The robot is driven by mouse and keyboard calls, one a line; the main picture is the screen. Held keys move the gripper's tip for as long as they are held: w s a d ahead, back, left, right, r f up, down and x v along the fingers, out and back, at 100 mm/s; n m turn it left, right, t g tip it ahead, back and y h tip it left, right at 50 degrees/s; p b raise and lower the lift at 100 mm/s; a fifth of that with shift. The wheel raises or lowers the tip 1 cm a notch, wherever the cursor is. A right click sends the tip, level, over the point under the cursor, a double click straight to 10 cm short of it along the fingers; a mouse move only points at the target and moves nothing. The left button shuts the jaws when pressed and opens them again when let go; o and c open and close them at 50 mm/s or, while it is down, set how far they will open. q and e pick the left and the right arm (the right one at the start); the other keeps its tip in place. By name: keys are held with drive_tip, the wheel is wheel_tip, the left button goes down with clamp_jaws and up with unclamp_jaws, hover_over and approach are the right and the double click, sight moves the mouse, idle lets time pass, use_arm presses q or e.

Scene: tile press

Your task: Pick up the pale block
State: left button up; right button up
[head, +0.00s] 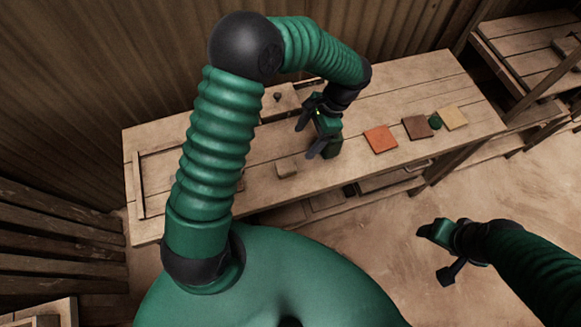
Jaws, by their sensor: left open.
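A small pale tan block (287,169) lies on the wooden workbench (230,205), near its front edge. It is close in colour to the bench top. My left gripper (308,142) is open above the bench, a little behind and to the right of the block and apart from it. Nothing shows between its fingers. My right gripper (434,255) is open and empty over the floor, in front of the bench and far to the right of the block.
An orange tile (381,139), a brown tile (417,127) and a yellowish tile (454,117) lie on the bench's right part. A dark knob (277,97) stands at the back. Bare bench surrounds the block.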

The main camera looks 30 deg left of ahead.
use_arm(q)
hover_over(286, 165)
drive_tip(key=w+d, duration=0.2)
drive_tip(key=w, duration=0.1)
wheel_tip(286, 165, down, 6)
drive_tip(key=shift+s+d+f, duration=0.15)
drive_tip(key=shift+f, duration=0.05)
drive_tip(key=x, duration=0.5)
drive_tip(key=p+x, duration=0.1)
drive_tip(key=x, duration=0.1)
drive_tip(key=shift+s+a, duration=0.35)
drive_tip(key=shift+s, duration=0.1)
drive_tip(key=shift+d+f, duration=0.1)
drive_tip(key=shift+c, duration=0.3)
drive_tip(key=c, duration=0.9)
clamp_jaws()
